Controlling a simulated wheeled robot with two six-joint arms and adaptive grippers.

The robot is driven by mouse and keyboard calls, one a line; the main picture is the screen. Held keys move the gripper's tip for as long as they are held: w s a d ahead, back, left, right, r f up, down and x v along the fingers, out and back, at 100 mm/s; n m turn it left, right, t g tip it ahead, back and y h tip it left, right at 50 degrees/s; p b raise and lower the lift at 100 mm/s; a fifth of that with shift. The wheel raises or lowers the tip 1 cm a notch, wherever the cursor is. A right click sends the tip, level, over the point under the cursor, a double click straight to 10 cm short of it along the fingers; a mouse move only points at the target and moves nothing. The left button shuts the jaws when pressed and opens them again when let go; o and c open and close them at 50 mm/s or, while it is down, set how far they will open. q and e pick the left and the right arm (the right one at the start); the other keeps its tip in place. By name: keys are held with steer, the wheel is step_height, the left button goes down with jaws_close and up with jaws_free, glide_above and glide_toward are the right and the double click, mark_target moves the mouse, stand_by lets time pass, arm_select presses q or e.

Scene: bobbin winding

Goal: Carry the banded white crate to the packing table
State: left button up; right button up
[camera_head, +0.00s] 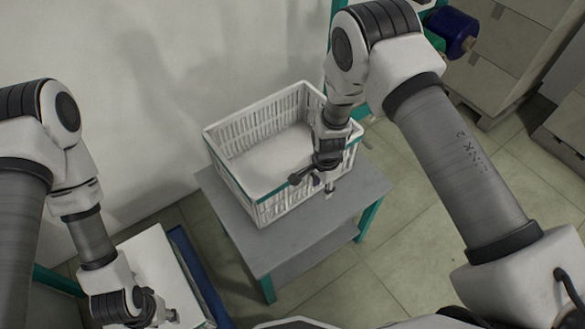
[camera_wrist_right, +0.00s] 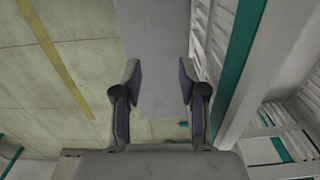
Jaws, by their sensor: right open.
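The white slatted crate (camera_head: 290,206) with a teal band stands upright on a small grey table (camera_head: 376,184) with teal legs. Its visible inside looks empty. My right gripper (camera_head: 322,188) is over the crate's right side, hiding part of that wall. In the right wrist view my right gripper (camera_wrist_right: 160,82) is open with nothing between its fingers; the crate wall with its teal band (camera_wrist_right: 240,70) is just right of them. My left gripper (camera_head: 168,316) is low at the left, apart from the crate; its jaws are too unclear to read. I cannot tell which table is the packing table.
A white flat surface (camera_head: 148,254) with a dark blue edge lies beside my left gripper. A pale wall (camera_head: 150,60) rises behind the crate. Blue and green spools (camera_head: 452,28) and cardboard boxes (camera_head: 520,40) are at the upper right. Tiled floor (camera_head: 400,260) is clear right of the grey table.

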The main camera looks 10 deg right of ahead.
steer(key=shift+f, duration=0.15)
jaws_close()
jaws_free()
